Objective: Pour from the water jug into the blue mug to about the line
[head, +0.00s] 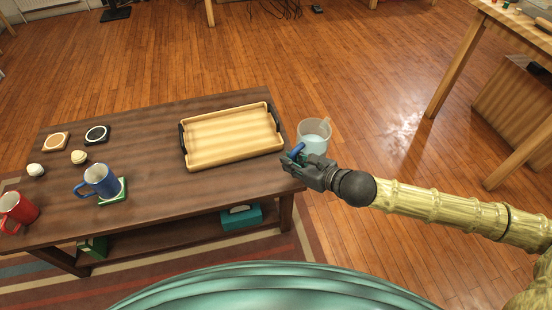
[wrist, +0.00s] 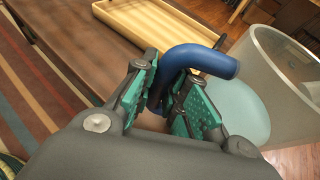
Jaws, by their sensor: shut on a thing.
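The water jug (head: 313,137) is a clear, pale vessel with water in it, held in the air just off the right end of the table. My gripper (head: 296,161) is shut on the jug's blue handle (wrist: 200,58). In the wrist view my gripper's teal pads (wrist: 168,98) are on either side of the handle, and the jug's clear wall and pale water (wrist: 240,105) show at the right. The blue mug (head: 99,180) stands upright at the left of the table, on a green and white coaster or block (head: 118,196). The mug's inside and any line are too small to tell.
A wooden tray (head: 232,160) with dark handles lies on the dark table (head: 150,170) between mug and jug. A red mug (head: 18,210), two coasters (head: 97,134) and two small round things (head: 79,157) are at the left. A teal box (head: 240,216) sits on the lower shelf.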

